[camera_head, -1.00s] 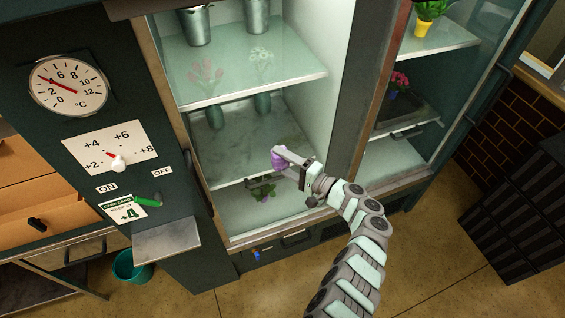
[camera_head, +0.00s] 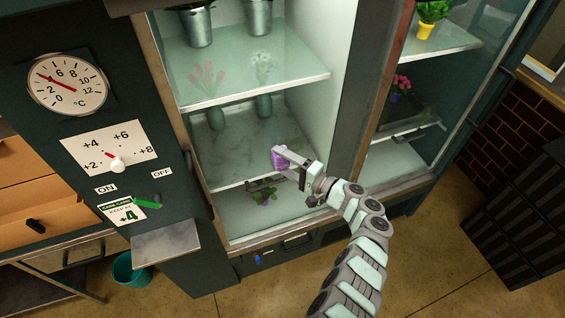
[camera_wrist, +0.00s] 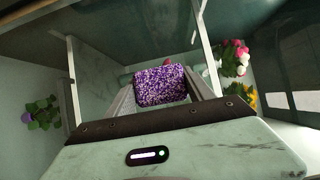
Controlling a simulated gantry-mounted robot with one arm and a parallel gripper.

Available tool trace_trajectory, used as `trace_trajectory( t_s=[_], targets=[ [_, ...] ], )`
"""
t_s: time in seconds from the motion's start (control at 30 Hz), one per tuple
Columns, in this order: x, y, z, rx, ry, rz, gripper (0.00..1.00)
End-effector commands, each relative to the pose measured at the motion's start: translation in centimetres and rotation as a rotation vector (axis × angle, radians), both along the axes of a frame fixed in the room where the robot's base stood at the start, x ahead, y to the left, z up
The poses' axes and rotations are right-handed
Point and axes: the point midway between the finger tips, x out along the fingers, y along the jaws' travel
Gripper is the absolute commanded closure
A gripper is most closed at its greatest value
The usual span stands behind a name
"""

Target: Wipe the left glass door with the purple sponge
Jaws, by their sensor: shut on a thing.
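My gripper (camera_head: 290,166) is shut on the purple sponge (camera_head: 278,158) in front of the lower half of the left glass door (camera_head: 230,150). In the wrist view the speckled purple sponge (camera_wrist: 160,86) sits between the two fingers, facing the door. It appears at or very near the glass; I cannot tell whether it touches. A hazy grey smear shows on the glass around and left of the sponge.
A dial panel (camera_head: 68,86) and a small metal ledge (camera_head: 166,243) are at left. Black crates (camera_head: 515,220) stand at right.

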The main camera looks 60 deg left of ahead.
Motion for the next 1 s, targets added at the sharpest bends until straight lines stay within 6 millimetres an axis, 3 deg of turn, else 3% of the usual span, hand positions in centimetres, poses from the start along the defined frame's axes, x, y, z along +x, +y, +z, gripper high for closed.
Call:
trace_trajectory(
  t_s=[0.67,1.0],
  targets=[
    [0.1,0.9,0.0,0.0,-0.001,0.001,0.71],
    [1.7,0.8,-0.4,0.001,-0.004,0.0,0.71]
  ],
)
